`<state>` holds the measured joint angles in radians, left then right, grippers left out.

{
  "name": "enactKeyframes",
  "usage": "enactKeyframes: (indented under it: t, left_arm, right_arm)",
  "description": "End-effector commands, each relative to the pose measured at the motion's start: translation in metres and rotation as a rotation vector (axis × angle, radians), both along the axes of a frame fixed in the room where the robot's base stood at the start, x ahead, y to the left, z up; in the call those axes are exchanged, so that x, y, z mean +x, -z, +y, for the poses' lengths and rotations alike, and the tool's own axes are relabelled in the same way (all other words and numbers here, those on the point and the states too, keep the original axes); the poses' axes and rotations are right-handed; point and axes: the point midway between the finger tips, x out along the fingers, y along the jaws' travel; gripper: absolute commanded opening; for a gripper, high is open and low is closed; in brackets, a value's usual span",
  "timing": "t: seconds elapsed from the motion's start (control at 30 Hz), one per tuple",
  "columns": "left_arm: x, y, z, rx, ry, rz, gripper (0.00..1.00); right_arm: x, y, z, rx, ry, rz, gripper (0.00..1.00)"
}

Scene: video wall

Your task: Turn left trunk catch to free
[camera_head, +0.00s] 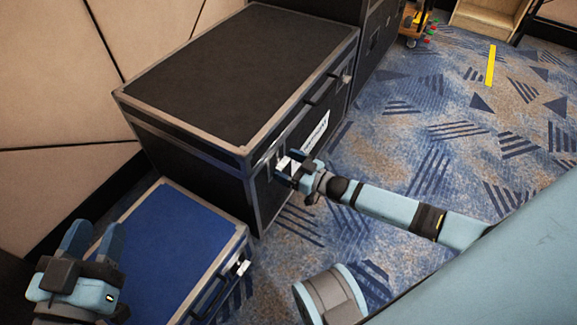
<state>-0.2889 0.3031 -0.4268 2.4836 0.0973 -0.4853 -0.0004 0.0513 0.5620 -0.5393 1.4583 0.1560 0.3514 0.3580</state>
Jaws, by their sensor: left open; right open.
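A large black trunk (235,75) with metal edges stands at the upper middle. On its front face, the left catch (283,163) is a bright metal piece near the lower corner, partly hidden by my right gripper. My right gripper (288,167) is open at this catch. I cannot tell whether its fingers touch the catch, or how the catch is turned. The other catch (347,78) is at the far end of the same face. My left gripper (94,238) is open and empty at the lower left, in front of the blue case's left side.
A smaller blue-topped case (170,250) with a metal catch (243,267) stands below the trunk. A handle (322,88) and a white label (315,137) are on the trunk's front. Padded wall panels (55,90) close off the left. Patterned carpet (430,120) is clear on the right.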

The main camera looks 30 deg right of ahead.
Motion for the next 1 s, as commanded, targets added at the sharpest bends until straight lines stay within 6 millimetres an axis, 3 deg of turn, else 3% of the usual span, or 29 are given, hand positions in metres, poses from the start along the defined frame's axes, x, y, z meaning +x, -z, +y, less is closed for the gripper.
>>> enactKeyframes:
  t: [0.07,0.27,0.67,1.0]
  left_arm:
    - [0.000,0.000,0.000,0.001,0.001,0.001,0.43]
    - [0.000,0.000,0.000,0.003,0.002,0.001,0.43]
    - [0.000,-0.006,0.000,-0.011,0.006,0.018,0.43]
    - [-0.010,-0.005,-0.006,-0.080,0.008,0.134,0.43]
  right_arm:
    - [0.000,0.000,0.000,0.000,0.000,0.000,0.81]
    - [0.000,0.000,0.000,0.000,0.000,0.000,0.36]
    - [0.000,-0.001,0.000,-0.053,0.000,-0.031,0.36]
    - [-0.001,-0.003,0.000,-0.272,0.001,-0.159,0.36]
